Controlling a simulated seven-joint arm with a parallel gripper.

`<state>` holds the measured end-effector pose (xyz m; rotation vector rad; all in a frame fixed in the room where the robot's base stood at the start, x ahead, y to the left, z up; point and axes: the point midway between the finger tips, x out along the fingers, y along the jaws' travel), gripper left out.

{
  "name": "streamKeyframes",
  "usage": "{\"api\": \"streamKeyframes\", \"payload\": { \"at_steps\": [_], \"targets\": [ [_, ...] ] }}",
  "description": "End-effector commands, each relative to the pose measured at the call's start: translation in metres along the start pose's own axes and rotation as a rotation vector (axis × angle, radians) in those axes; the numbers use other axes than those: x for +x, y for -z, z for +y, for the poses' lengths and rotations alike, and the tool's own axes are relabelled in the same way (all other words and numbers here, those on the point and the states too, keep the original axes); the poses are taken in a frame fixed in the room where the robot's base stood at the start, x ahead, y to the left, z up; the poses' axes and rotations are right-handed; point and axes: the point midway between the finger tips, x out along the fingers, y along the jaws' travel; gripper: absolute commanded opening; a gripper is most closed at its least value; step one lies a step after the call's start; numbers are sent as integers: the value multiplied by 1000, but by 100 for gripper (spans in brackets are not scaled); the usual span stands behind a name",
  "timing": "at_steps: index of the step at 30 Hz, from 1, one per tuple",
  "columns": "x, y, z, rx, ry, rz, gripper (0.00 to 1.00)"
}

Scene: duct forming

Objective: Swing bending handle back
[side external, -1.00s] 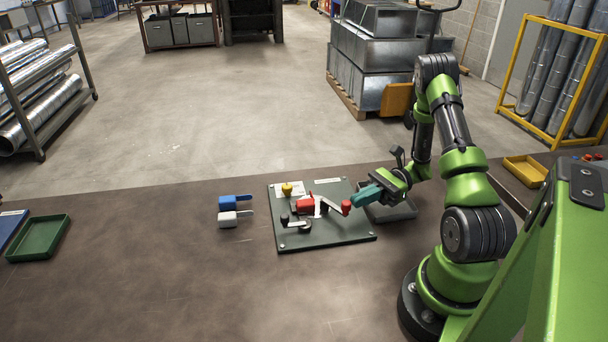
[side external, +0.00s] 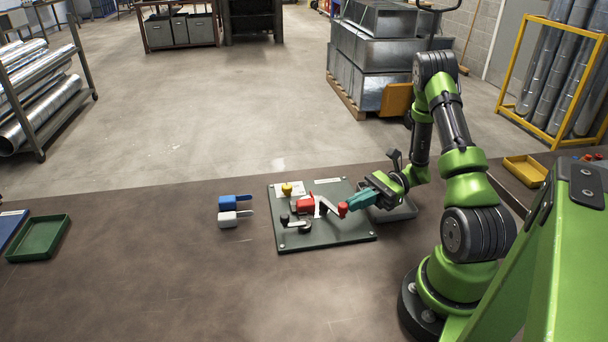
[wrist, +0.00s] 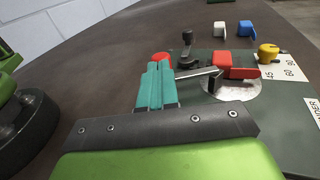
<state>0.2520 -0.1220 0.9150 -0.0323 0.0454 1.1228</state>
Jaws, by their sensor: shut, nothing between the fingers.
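The bending handle is a grey lever with a red knob (side external: 342,209) at its right end, on a dark green baseplate (side external: 335,235). A red block (side external: 305,204) sits near the lever's pivot, on a round metal plate that shows in the wrist view (wrist: 238,95). My gripper (side external: 349,206) has teal fingers and is shut and empty. Its fingertips are at the red knob and appear to touch it from the right. In the wrist view the red knob (wrist: 162,58) shows just beyond the fingertips, partly hidden by them.
A yellow knob (side external: 287,189) and a small black-knobbed clamp lever (side external: 296,224) are also on the baseplate. A blue block (side external: 229,202) and a white block (side external: 228,220) lie left of it. A green tray (side external: 39,238) is far left. The front of the bench is clear.

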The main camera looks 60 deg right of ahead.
Motion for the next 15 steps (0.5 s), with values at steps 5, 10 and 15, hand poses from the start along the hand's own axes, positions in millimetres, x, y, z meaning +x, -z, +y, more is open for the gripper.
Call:
{"api": "streamKeyframes", "payload": {
  "at_steps": [5,10,15],
  "targets": [
    [-7,1,5,3,-24,-10,0],
    [-47,1,5,-1,0,-1,0],
    [-90,2,9,3,-2,3,0]
  ]
}}
